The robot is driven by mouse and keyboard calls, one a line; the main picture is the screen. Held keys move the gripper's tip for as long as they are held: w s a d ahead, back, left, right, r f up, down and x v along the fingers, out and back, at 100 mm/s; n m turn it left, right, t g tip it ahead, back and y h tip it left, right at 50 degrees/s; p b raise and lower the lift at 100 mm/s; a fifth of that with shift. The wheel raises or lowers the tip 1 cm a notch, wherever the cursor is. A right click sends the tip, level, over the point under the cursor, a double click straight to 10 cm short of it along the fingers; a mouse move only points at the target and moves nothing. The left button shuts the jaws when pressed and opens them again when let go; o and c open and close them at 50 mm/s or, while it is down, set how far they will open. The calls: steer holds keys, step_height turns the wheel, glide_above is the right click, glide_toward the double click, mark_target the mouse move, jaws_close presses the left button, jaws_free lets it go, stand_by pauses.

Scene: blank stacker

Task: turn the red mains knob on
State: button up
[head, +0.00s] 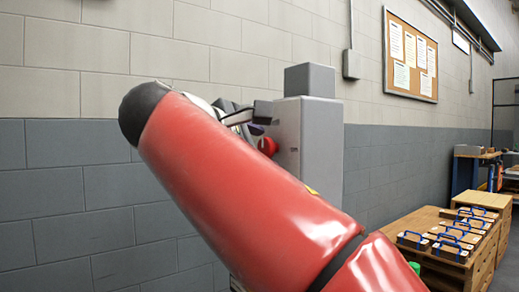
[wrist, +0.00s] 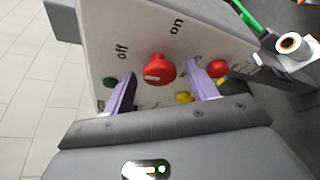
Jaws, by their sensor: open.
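The red mains knob (wrist: 160,69) is on a light panel (wrist: 143,38) marked "off" and "on" in the wrist view. A pale mark shows on the lower left of its face. My gripper (wrist: 161,75) is open, with one purple finger on each side of the knob. A gap shows between each finger and the knob; I cannot tell how deep the fingertips are. In the head view my red arm hides most of the panel and gripper. A red round part (head: 267,146) shows beside the grey machine box (head: 318,135); I cannot tell if it is the knob.
A red button (wrist: 217,68), a yellow button (wrist: 184,97) and a green button (wrist: 109,82) sit on the panel close to my fingers. A white roll (wrist: 290,45) is at the right. A wooden bench (head: 425,225) with blue-handled blocks stands right of the machine.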

steer(key=c, duration=1)
steer(key=shift+f, duration=0.1)
steer(key=m+b, duration=0.1)
steer(key=m+t+b, duration=0.1)
steer(key=m+b, duration=0.1)
steer(key=shift+f+t, duration=0.25)
steer(key=shift+t, duration=0.05)
steer(key=m+b, duration=0.2)
steer(key=m+t+h+b, duration=0.1)
steer(key=m, duration=0.1)
steer(key=shift+f+m+t+b, duration=0.15)
steer(key=shift+m+t+b, duration=0.15)
steer(key=shift+b, duration=0.1)
steer(key=m+h+b, duration=0.1)
steer(key=m+b, duration=0.1)
steer(key=m, duration=0.1)
steer(key=m+h+b, duration=0.1)
steer(key=m, duration=0.1)
steer(key=shift+w+f+m+t+b, duration=0.1)
steer(key=shift+m+t+b, duration=0.2)
steer(key=shift+m+b, duration=0.1)
steer(key=shift+m+h+b, duration=0.9)
steer(key=shift+m+h, duration=0.3)
steer(key=shift+m, duration=1.2)
